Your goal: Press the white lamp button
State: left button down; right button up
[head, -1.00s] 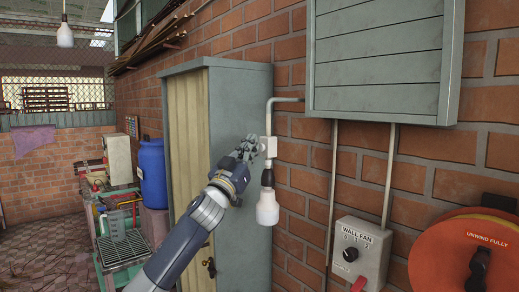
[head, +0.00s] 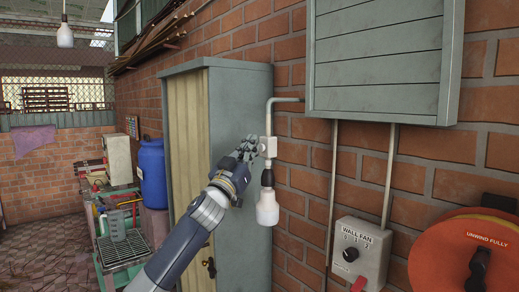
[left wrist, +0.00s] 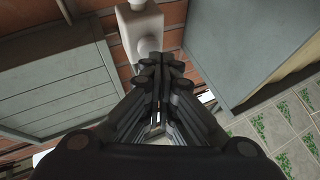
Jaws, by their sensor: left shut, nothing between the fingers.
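A small white switch box (head: 268,146) sits on the grey conduit on the brick wall, above a hanging white lamp bulb (head: 267,208). Its round white button (left wrist: 148,47) shows in the left wrist view, just beyond the fingertips. My left gripper (head: 252,142) is shut and empty, with its fingertips close beside the left side of the box. In the left wrist view the shut fingers (left wrist: 162,66) point towards the box, slightly right of the button. I cannot tell whether they touch it. My right gripper is not in view.
A grey slatted wall box (head: 380,55) is at upper right. A wall fan switch (head: 361,252) and an orange hose reel (head: 455,255) are at lower right. A blue barrel (head: 152,172) stands at left.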

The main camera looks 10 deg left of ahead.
pick_arm(q)
jog(key=shift+w+d, duration=0.25)
jog(key=shift+s+a, duration=0.15)
jog(key=shift+s, duration=0.15)
dwell(0.4)
jog(key=shift+a+p, duration=0.15)
jog(key=shift+p, duration=0.15)
jog(key=s+a, duration=0.1)
jog(key=s+a+p, duration=0.1)
jog(key=s, duration=0.1)
jog(key=s+a, duration=0.1)
jog(key=shift+s+a, duration=0.25)
jog(key=shift+s, duration=0.15)
